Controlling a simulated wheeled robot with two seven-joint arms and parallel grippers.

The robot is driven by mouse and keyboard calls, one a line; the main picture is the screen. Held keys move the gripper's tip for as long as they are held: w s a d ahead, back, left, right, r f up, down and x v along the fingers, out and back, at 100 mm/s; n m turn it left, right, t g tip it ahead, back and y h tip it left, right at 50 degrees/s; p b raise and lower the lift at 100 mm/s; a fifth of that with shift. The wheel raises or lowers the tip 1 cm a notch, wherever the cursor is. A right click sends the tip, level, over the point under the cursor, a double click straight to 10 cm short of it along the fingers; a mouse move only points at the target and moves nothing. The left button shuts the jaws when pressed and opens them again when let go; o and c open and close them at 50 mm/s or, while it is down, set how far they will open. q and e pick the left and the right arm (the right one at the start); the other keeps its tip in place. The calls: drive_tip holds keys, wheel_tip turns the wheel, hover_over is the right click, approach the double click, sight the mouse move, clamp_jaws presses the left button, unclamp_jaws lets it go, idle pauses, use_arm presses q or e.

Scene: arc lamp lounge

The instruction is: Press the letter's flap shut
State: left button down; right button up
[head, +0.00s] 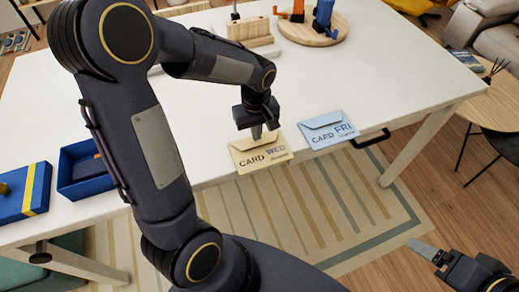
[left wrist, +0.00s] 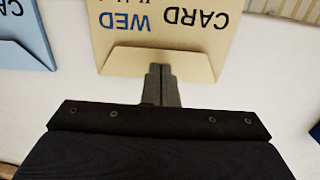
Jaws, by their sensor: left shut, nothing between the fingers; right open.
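A cream envelope (head: 262,156) marked CARD WED lies near the table's front edge, its flap on the far side. It also shows, upside down, in the left wrist view (left wrist: 160,30). A light blue envelope (head: 328,130) marked CARD FRI lies to its right, partly seen in the left wrist view (left wrist: 22,35). My left gripper (head: 257,134) is shut and empty, pointing down at the cream envelope's flap; its fingertips (left wrist: 162,70) overlap the flap in the wrist view. I cannot tell whether they touch it or how flat the flap lies. My right gripper (head: 427,250) is open, away from the table.
The white table (head: 400,80) is clear around the envelopes. A blue open box (head: 85,170) and a blue lid with a yellow band (head: 25,195) lie at the left. A wooden holder (head: 248,28) and a round board (head: 335,30) with clamp-like items stand at the back.

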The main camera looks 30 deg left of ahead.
use_arm(q)
drive_tip(key=shift+f+b, duration=0.75)
drive_tip(key=shift+f, duration=0.1)
idle(0.4)
drive_tip(key=shift+s+f, duration=0.1)
drive_tip(key=shift+s, duration=0.05)
idle(1.5)
wheel_tip(320, 180, up, 8)
drive_tip(key=p, duration=0.6)
idle(0.4)
idle(0.4)
drive_tip(key=s+d+r+m+t+h, duration=0.2)
drive_tip(key=s+r+m, duration=0.2)
drive_tip(key=s, duration=0.4)
drive_tip(key=s+d+r+m+t+h, duration=0.1)
drive_tip(key=s+d+r+m+t, duration=0.1)
drive_tip(key=s, duration=0.6)
wheel_tip(320, 180, up, 4)
drive_tip(key=shift+s+f+m+t+h, duration=0.25)
drive_tip(key=shift+s+m+t+h, duration=0.15)
drive_tip(key=shift+m+t, duration=0.6)
